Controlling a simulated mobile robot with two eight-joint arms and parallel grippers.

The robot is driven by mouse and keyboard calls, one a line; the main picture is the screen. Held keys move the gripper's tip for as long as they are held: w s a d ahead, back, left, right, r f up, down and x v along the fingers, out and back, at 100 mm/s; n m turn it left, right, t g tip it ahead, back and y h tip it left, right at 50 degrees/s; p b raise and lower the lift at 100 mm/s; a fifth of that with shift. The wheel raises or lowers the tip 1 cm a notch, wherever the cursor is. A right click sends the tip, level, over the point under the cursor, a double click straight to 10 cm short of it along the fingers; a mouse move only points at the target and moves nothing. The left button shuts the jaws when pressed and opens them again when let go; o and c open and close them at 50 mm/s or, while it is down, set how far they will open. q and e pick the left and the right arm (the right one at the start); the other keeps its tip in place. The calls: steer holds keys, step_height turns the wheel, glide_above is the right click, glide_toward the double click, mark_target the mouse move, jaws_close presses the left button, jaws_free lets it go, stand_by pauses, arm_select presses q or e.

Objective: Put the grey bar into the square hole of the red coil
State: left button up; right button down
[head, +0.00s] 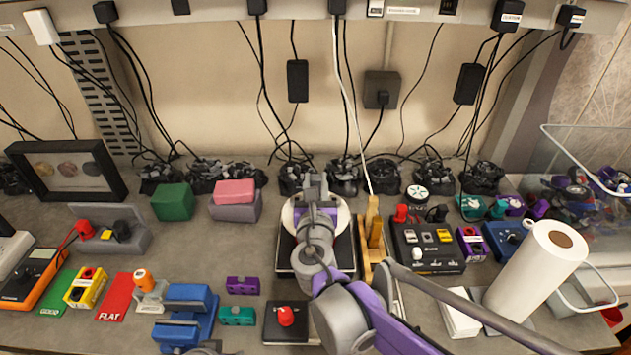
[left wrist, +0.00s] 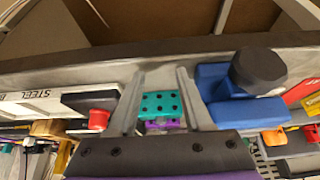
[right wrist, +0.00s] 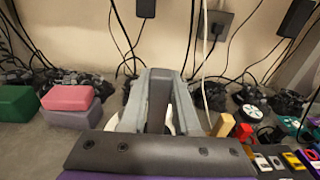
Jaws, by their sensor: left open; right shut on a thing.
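My right gripper (head: 313,182) reaches over a white round plate on a black base (head: 284,262). A small red piece (head: 286,316) sits on a black square base at the front middle. It also shows in the left wrist view (left wrist: 98,119). I cannot make out a square hole in it or tell whether it is the red coil. My left gripper (left wrist: 160,78) is open and empty, with a teal block (left wrist: 160,103) visible between its fingers.
A wooden stand (head: 373,240) and a black control box (head: 428,247) are right of the plate. A paper roll (head: 535,270) stands farther right. A blue vise-like tool (head: 185,315) and purple block (head: 243,285) lie front left. Cables hang along the back wall.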

arm_select(q)
steer(key=shift+s+f+b, duration=0.15)
steer(key=shift+f+b, duration=0.2)
steer(key=shift+f, duration=0.05)
arm_select(e)
steer(key=shift+f, duration=0.65)
arm_select(q)
steer(key=shift+s+f, duration=0.2)
arm_select(e)
steer(key=shift+s+f, duration=0.15)
steer(key=shift+f, duration=0.05)
steer(key=c, duration=0.6)
jaws_free()
steer(key=shift+o, duration=0.2)
steer(key=shift+f, duration=0.1)
